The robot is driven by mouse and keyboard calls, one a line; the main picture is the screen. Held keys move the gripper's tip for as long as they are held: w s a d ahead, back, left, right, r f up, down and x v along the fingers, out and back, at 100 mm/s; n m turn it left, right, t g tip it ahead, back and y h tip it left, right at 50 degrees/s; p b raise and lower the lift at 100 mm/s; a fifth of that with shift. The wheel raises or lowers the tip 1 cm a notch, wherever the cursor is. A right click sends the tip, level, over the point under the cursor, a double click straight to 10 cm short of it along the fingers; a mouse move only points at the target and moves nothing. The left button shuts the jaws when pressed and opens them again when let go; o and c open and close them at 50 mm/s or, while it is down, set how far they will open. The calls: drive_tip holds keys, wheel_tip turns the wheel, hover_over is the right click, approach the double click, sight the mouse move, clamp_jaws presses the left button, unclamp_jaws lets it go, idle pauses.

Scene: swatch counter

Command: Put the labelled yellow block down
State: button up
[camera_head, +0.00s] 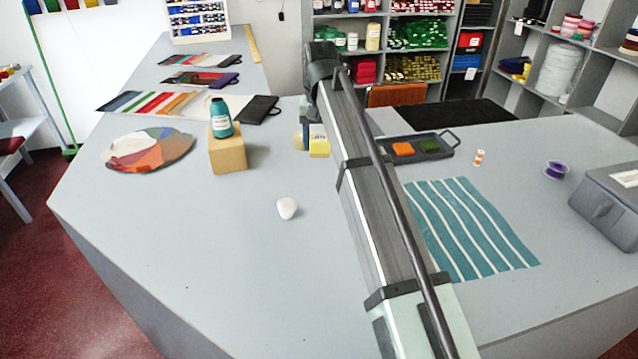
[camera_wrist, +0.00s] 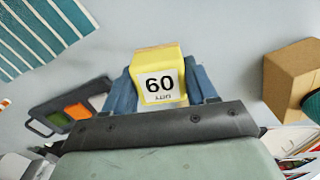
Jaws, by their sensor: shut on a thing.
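The yellow block (camera_wrist: 158,60) has a white label with black digits that read 60 in the wrist view, above small upside-down letters. My gripper (camera_wrist: 162,82) is shut on it, one blue finger on each side. In the head view the yellow block (camera_head: 319,147) shows just left of my arm, close over or on the grey counter (camera_head: 230,260). I cannot tell whether its underside touches the counter. My gripper (camera_head: 311,139) is partly hidden there by the block and arm.
A dark tray (camera_head: 446,151) with orange and green blocks lies right of my arm. A white stone-like piece (camera_head: 288,208) and striped teal cloth (camera_head: 470,225) lie nearer. The front-left counter is clear.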

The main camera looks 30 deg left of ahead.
sight(319, 183)
drive_tip(key=shift+w+a+n, duration=0.1)
drive_tip(key=shift+a+n, duration=0.05)
drive_tip(key=shift+n, duration=1.15)
drive_tip(key=shift+f, duration=4.95)
drive_tip(key=shift+f, duration=0.1)
drive_tip(key=o, duration=1)
wheel_tip(319, 183, up, 12)
drive_tip(key=shift+r, duration=0.15)
drive_tip(key=shift+w, duration=0.1)
